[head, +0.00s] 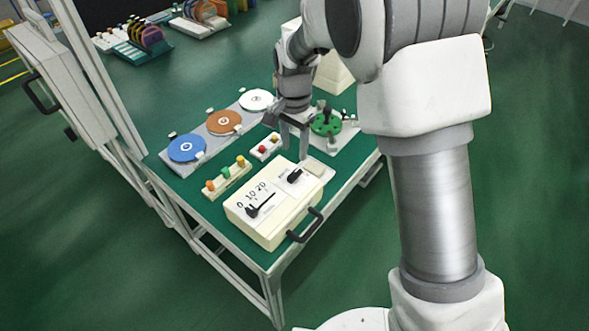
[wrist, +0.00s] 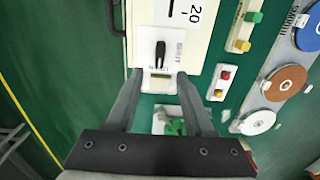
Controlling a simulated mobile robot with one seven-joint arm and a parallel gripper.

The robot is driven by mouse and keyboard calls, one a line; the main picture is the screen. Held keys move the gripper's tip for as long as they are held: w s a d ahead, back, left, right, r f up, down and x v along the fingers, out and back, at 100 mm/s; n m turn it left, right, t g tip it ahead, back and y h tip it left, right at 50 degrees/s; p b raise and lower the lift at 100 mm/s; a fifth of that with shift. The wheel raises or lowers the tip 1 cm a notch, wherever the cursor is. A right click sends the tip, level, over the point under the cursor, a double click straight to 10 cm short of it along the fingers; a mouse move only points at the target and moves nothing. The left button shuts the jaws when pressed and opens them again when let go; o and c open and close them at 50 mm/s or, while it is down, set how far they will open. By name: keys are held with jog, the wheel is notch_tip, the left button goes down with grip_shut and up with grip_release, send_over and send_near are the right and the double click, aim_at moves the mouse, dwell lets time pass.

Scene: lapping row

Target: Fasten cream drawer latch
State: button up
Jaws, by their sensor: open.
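The cream box (head: 262,222) stands at the near edge of the green table. Its top bears a printed scale with a black pointer (head: 260,205) and a separate black lever (head: 295,175), which looks like the latch. A black bar handle (head: 305,226) is on its front side. In the wrist view the lever (wrist: 160,53) lies along the cream top (wrist: 142,40), just beyond my fingertips. My gripper (head: 289,142) is open and empty, above the table by the box's far right end. In the wrist view its fingers (wrist: 159,84) frame a small pale plate with a display; contact is not visible.
Blue (head: 187,147), orange (head: 223,122) and white discs (head: 256,99) lie on a grey strip behind the box. A green round fixture (head: 325,123) is behind my gripper. A frame post rises at left.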

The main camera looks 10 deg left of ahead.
aim_at(294, 173)
notch_tip(294, 173, down, 9)
jog(key=shift+r, duration=0.1)
dwell(0.3)
grip_shut()
